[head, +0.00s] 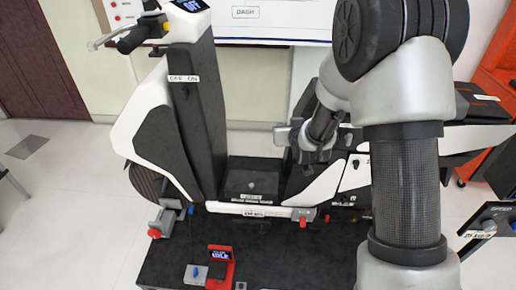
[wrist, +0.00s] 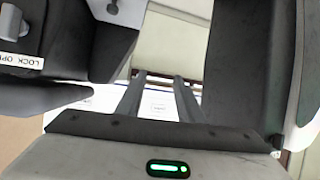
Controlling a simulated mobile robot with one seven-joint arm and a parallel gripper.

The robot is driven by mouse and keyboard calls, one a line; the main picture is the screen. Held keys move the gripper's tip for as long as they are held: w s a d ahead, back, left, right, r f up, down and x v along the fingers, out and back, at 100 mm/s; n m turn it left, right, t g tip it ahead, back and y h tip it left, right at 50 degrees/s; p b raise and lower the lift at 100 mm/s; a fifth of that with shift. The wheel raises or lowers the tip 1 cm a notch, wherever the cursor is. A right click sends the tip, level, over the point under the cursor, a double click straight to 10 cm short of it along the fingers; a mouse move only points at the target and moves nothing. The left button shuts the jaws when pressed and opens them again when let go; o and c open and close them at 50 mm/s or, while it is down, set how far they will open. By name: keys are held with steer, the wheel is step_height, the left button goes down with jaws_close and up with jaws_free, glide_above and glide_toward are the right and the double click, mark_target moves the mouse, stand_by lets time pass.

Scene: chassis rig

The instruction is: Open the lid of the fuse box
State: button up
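A black box (head: 250,180) with a small grey knob and a white label sits on the scooter's footboard in the head view. It looks like the fuse box, but its label is too small to read; its lid looks shut. My gripper (head: 284,135) is above and to the right of this box, pointing left, and apart from it. In the wrist view, the two fingers of my gripper (wrist: 160,98) are spread with nothing held between them. A dark part with a "LOCK OPEN" label (wrist: 22,61) shows at the left there.
The scooter's tall black front column (head: 196,115) stands left of the gripper. The seat part (head: 345,180) is at the right, close under my arm. A black platform (head: 300,255) holds a small red device (head: 221,266). An orange rack (head: 495,75) stands far right.

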steer(key=a+f+t+y+b, duration=0.1)
steer(key=a+f+b, duration=0.2)
steer(key=f, duration=1)
steer(key=n+t+y+b, duration=0.2)
steer(key=t+y+b, duration=0.15)
steer(key=b, duration=0.25)
glide_toward(252, 187)
steer(key=b+x, duration=0.4)
steer(key=x, duration=0.7)
steer(key=shift+c, duration=0.4)
jaws_close()
